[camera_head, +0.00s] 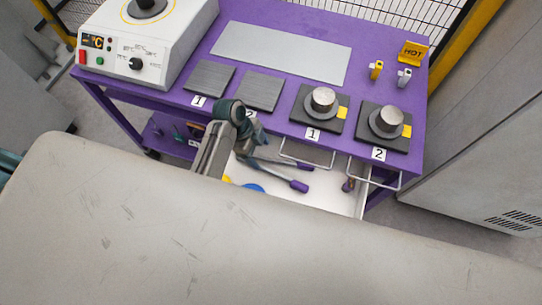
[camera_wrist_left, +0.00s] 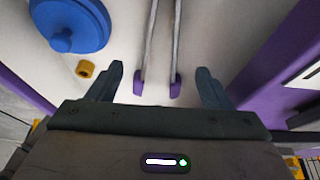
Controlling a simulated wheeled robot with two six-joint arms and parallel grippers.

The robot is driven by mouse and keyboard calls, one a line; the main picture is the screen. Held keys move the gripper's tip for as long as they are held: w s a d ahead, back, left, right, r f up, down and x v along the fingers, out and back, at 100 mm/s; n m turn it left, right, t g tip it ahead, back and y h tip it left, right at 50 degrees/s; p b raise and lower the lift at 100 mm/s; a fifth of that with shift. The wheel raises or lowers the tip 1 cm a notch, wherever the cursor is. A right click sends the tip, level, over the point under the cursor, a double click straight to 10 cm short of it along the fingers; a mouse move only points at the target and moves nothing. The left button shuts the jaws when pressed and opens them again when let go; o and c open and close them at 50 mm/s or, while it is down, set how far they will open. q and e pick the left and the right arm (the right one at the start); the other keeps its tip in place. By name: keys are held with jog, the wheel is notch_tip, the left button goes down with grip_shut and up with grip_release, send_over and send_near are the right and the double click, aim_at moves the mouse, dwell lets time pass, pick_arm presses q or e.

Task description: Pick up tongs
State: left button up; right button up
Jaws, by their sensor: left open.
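The tongs (camera_head: 275,176) lie in the open white drawer (camera_head: 334,192), two grey metal arms with purple ends. In the left wrist view, the tongs (camera_wrist_left: 149,45) run away from me, their purple ends lying between my fingers. My left gripper (camera_head: 250,154) is over the drawer, at the left part of the tongs, and partly hides them. In the left wrist view, my left gripper (camera_wrist_left: 159,72) is open, one finger on each side of the tongs, with a gap on both sides. My right gripper is not in view.
A blue round lidded thing (camera_wrist_left: 72,27) and a small yellow ring (camera_wrist_left: 85,69) lie left of the tongs. The purple table (camera_head: 290,40) above the drawer bears a white heater (camera_head: 150,45), grey plates (camera_head: 280,52) and two metal weights on dark pads (camera_head: 311,119).

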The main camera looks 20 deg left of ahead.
aim_at(274, 163)
pick_arm(q)
jog(key=shift+x, duration=1)
jog(key=shift+w+d+f+p, duration=0.1)
jog(key=shift+d+f+p, duration=0.2)
jog(key=shift+f, duration=0.3)
jog(key=p+x, duration=0.1)
jog(key=x, duration=0.2)
jog(key=shift+f, duration=0.15)
jog(key=shift+d+f, duration=0.1)
jog(key=shift+f, duration=0.45)
grip_shut()
